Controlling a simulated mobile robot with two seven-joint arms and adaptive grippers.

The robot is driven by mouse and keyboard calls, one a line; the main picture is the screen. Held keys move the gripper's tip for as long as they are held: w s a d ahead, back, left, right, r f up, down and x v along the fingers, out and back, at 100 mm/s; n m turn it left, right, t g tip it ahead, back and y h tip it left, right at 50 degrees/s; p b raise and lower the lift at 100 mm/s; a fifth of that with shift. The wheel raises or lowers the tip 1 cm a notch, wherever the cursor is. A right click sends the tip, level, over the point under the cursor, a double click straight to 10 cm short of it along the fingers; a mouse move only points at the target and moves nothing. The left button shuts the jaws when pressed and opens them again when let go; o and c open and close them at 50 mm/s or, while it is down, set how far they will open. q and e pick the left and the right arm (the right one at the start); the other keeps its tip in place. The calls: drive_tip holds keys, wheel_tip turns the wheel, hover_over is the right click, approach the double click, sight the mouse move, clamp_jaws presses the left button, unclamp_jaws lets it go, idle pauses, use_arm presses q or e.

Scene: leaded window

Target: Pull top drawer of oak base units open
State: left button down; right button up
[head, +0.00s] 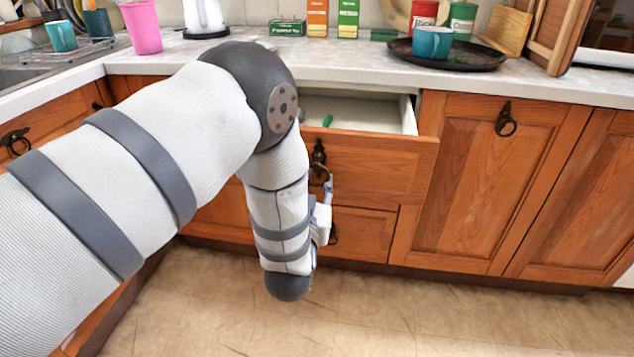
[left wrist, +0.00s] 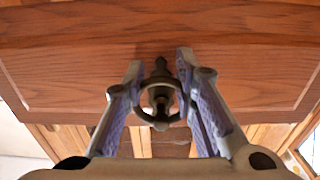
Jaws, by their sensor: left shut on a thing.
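The top drawer (head: 390,170) of the oak base units stands partly open, its front out beyond the neighbouring doors and its pale inside showing. A green item (head: 328,121) lies in it. Its dark ring handle (head: 318,158) hangs on the front and also shows in the left wrist view (left wrist: 160,93). My left gripper (head: 327,183) is at this handle, its fingers on either side of the ring, shut on it. My left arm hides the drawer's left part. My right gripper is not in view.
The worktop (head: 560,88) above holds a black tray (head: 460,62) with a teal mug (head: 432,43), a pink cup (head: 141,27) and several packets. The floor (head: 420,320) in front is clear.

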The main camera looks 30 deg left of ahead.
use_arm(q)
drive_tip(key=shift+a+r, duration=0.1)
drive_tip(key=shift+a, duration=0.05)
drive_tip(key=c, duration=1.2)
unclamp_jaws()
drive_tip(key=shift+c, duration=0.2)
drive_tip(key=v, duration=1.2)
drive_tip(key=s+a+f+m+g+h+p, duration=0.1)
drive_tip(key=s+f+g+h+p, duration=0.25)
drive_tip(key=s+f+g, duration=0.75)
drive_tip(key=s+f+m+g+h+p, duration=0.1)
drive_tip(key=s+g, duration=0.8)
drive_tip(key=s, duration=2)
wheel_tip(320, 180, down, 3)
drive_tip(key=shift+d+m+p, duration=0.25)
drive_tip(key=shift+m+p, duration=0.15)
drive_tip(key=shift+p, duration=0.8)
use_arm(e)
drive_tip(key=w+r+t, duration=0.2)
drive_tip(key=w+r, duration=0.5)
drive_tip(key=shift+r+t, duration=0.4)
